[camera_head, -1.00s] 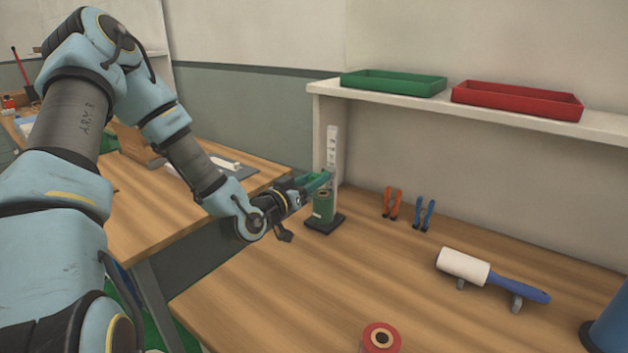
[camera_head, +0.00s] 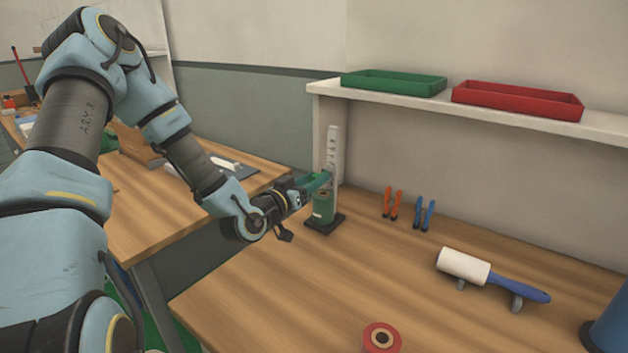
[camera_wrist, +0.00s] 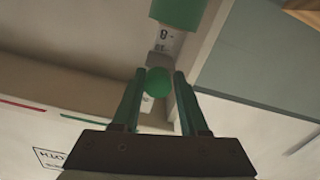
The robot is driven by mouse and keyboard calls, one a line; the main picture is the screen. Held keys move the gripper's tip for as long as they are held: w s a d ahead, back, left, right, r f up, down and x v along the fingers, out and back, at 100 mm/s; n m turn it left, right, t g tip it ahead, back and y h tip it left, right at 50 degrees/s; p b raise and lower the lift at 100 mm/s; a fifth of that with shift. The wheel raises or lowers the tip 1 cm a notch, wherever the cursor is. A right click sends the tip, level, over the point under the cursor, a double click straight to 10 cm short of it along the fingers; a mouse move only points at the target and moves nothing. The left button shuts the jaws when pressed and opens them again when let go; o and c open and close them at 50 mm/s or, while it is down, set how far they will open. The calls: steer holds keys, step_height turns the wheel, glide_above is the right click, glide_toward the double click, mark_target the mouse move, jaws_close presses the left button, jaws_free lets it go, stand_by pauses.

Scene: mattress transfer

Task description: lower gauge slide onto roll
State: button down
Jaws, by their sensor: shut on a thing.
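The gauge stands at the back left of the near bench, a pale upright scale (camera_head: 333,150) on a dark base (camera_head: 338,221). A green roll (camera_head: 324,212) sits upright on that base, in front of the scale. My gripper (camera_head: 324,180), with green fingers, is at the scale just above the roll. In the wrist view, the fingers (camera_wrist: 158,88) are shut on the slide's round green knob (camera_wrist: 157,82). The scale (camera_wrist: 167,42) and a green cylinder (camera_wrist: 178,12) show beyond it. The slide's body is mostly hidden, and I cannot tell whether it touches the roll.
A shelf above holds a green tray (camera_head: 394,83) and a red tray (camera_head: 517,101). Orange pliers (camera_head: 392,204) and blue pliers (camera_head: 423,214) stand right of the gauge. A white roller (camera_head: 463,266) and a red roll (camera_head: 380,340) are nearer. The bench middle is clear.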

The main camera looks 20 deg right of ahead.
steer(key=f+b, duration=0.2)
steer(key=s+f+b, duration=0.1)
steer(key=f+b, duration=0.1)
steer(key=shift+d+f, duration=0.1)
steer(key=shift+d, duration=0.1)
steer(key=c, duration=0.5)
jaws_free()
steer(key=shift+w, duration=0.2)
steer(key=shift+a, duration=0.1)
steer(key=shift+a, duration=0.1)
